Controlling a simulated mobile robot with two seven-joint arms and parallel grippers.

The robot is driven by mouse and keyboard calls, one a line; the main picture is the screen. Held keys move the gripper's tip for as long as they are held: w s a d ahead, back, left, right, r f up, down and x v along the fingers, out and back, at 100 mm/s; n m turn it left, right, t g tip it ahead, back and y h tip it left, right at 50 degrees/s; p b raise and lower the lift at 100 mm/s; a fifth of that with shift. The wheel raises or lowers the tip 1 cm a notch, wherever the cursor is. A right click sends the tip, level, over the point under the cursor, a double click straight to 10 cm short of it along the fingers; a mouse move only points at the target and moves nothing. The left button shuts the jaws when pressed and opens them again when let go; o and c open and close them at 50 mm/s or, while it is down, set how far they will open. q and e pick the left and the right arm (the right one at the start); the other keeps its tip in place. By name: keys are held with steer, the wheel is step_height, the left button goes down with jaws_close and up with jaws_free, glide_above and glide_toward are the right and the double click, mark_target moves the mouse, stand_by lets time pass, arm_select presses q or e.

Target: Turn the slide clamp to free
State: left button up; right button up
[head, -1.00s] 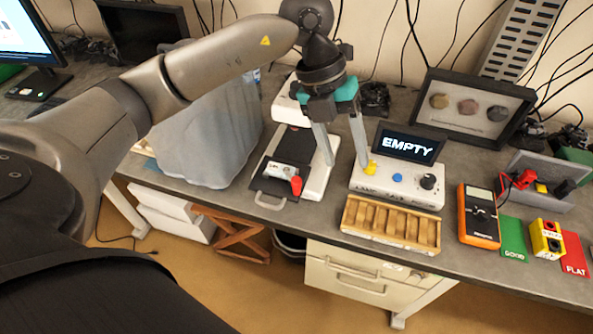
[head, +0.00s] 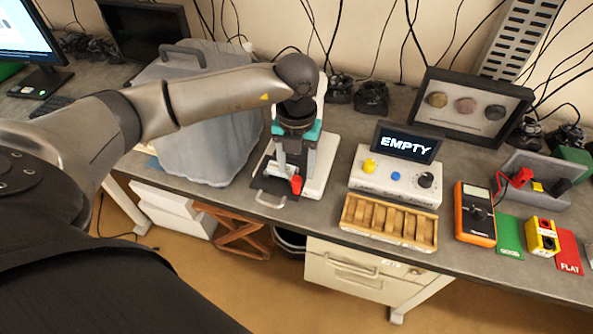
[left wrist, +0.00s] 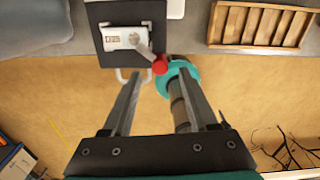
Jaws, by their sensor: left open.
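The slide clamp (left wrist: 120,38) is a small white block with a printed label, on a black slide plate (left wrist: 95,14). Its short lever ends in a red knob (left wrist: 160,65) pointing toward the bench's front edge. In the head view the red knob (head: 296,185) shows just below my left gripper (head: 291,172), which covers most of the clamp. In the left wrist view my left gripper (left wrist: 162,76) is open and empty, with the red knob just beyond and between its fingertips. I cannot tell whether a finger touches it. My right gripper does not show.
A white console (head: 385,183) with a screen reading EMPTY stands right of the clamp. A wooden slotted tray (head: 390,222) lies before it. A grey covered bulk (head: 205,125) stands close on the left. A multimeter (head: 474,213) lies farther right.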

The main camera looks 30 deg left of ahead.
mark_target(296, 178)
arm_select(q)
steer(key=shift+f, duration=1.55)
jaws_close()
